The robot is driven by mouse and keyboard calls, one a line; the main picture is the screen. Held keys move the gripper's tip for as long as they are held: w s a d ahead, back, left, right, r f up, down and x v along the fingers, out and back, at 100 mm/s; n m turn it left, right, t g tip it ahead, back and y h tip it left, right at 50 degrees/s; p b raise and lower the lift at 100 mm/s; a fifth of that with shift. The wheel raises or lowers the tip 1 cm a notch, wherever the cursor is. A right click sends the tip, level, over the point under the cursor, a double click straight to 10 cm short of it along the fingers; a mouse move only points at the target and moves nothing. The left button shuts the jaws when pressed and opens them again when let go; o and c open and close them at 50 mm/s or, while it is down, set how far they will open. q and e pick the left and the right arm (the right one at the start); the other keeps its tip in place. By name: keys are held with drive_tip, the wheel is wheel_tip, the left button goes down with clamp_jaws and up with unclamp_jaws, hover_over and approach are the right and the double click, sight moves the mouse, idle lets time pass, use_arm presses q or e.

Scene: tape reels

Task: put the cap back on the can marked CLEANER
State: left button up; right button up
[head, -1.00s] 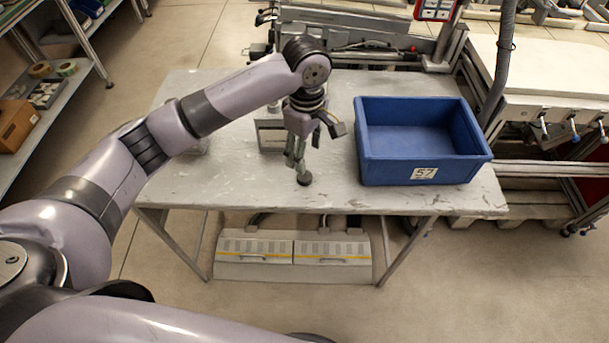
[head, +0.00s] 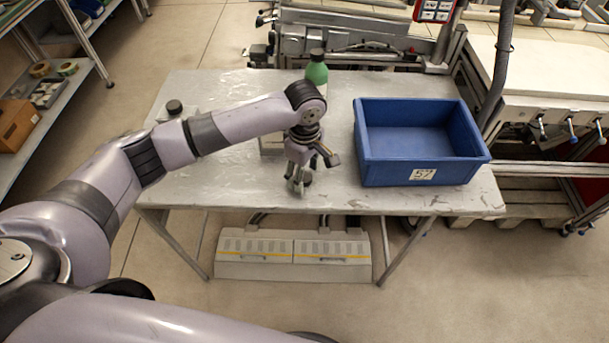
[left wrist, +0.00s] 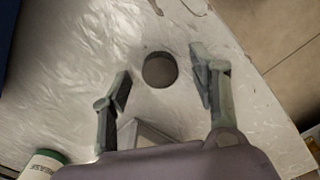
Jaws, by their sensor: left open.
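A dark, round cap (left wrist: 160,70) lies on the table in the left wrist view. In the head view it is mostly hidden behind my left fingers. My left gripper (head: 298,186) is open and empty, pointing down over the table's front part. In the left wrist view its fingertips (left wrist: 162,84) are on either side of the cap, with gaps to both. A pale, boxy container (head: 271,145) stands just behind the gripper, half hidden by my arm; its corner (left wrist: 145,133) shows in the left wrist view. I cannot read CLEANER on anything. My right gripper is not in view.
A blue bin (head: 424,172) marked 57 stands on the table (head: 225,183) to the right. A green bottle (head: 316,73) stands at the back. A dark-capped container (head: 175,108) is at the left, behind my arm. The front left of the table is clear.

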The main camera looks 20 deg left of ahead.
sight(305, 177)
use_arm(q)
drive_tip(key=shift+f, duration=0.2)
drive_tip(key=shift+c, duration=0.2)
drive_tip(key=c, duration=0.7)
drive_tip(key=shift+r, duration=0.1)
wheel_tip(305, 177, up, 20)
drive_tip(key=shift+f, duration=0.1)
idle(0.5)
